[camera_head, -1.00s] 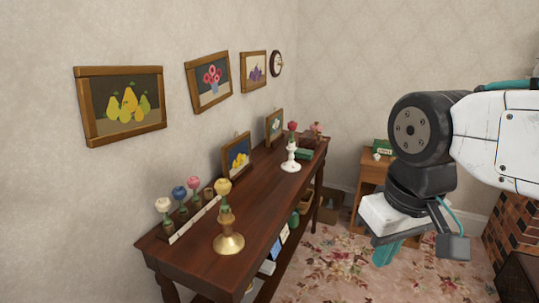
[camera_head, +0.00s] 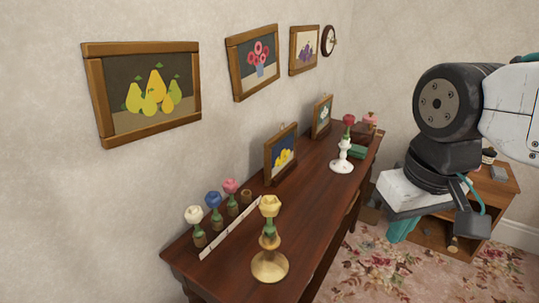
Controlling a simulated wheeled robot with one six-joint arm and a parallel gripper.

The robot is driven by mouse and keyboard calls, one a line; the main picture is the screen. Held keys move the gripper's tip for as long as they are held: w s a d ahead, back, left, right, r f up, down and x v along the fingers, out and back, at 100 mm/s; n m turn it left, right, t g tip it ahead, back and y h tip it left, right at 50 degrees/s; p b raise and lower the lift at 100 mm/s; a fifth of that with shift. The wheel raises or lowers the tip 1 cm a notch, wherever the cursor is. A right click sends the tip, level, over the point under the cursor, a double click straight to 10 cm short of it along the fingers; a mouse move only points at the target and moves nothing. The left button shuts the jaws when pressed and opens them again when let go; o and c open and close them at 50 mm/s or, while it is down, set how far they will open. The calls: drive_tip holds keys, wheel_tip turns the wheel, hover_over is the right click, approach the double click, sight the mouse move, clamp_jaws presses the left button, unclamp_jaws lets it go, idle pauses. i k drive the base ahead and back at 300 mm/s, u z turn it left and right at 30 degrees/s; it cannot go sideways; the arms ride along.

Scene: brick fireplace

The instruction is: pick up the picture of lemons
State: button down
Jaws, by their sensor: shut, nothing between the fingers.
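The picture of lemons (camera_head: 283,156) stands on the dark wooden sideboard (camera_head: 310,190), leaning back towards the wall. It is a small brown-framed picture with yellow fruit on a dark blue ground. It stands behind the brass candlestick and left of the white one. My gripper (camera_head: 402,229) hangs at the right, over the floor in front of the sideboard, well apart from the picture. Its teal fingers are shut and empty, partly hidden by the wrist.
A brass candlestick (camera_head: 269,263) and a white candlestick (camera_head: 342,158), each holding a flower, stand on the sideboard. Several small flower holders (camera_head: 214,215) line its near left. Another small framed picture (camera_head: 321,116) stands farther back. A small wooden cabinet (camera_head: 500,190) stands at the right.

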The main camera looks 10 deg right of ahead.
sight(280, 150)
drive_tip(key=z, duration=1.95)
drive_tip(key=i, duration=2.1)
drive_tip(key=u, duration=3.4)
drive_tip(key=i, duration=0.5)
drive_tip(key=u, duration=0.05)
